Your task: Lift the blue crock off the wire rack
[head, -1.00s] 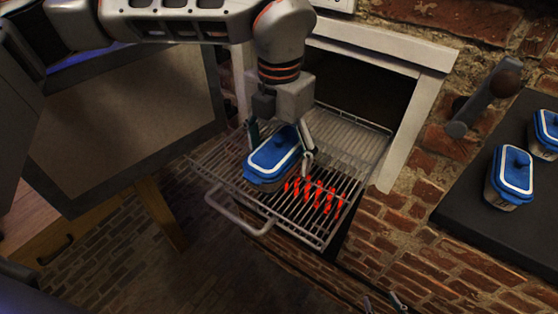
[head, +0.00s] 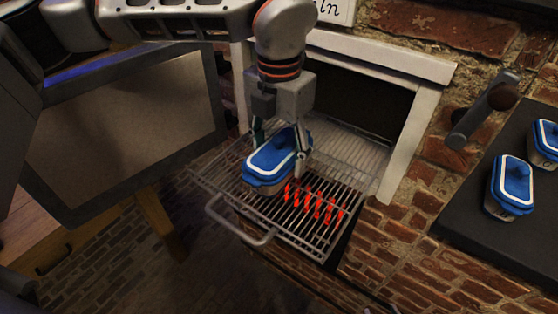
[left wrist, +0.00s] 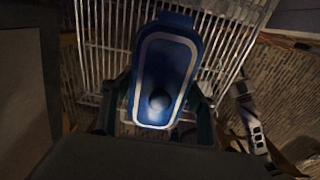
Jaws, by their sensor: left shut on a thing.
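The blue crock (head: 268,160), with a white-lined blue lid and a round knob, is at the wire rack (head: 318,238) in front of the oven-like opening. My left gripper (head: 280,157) is shut on it from above, one finger on each side. In the left wrist view the crock (left wrist: 166,72) sits between the fingers with the rack's bars behind it. I cannot tell whether its base touches the bars. Part of what looks like my right gripper (left wrist: 250,118) shows at the right of the left wrist view; its jaws are unclear.
Red glowing marks (head: 315,203) show through the bars beside the crock. A white frame (head: 411,140) surrounds the dark opening behind. Two similar blue crocks, one nearer (head: 511,187) and one farther (head: 546,143), stand on a dark slab (head: 470,232) at right. A dark-framed panel (head: 130,135) is at left.

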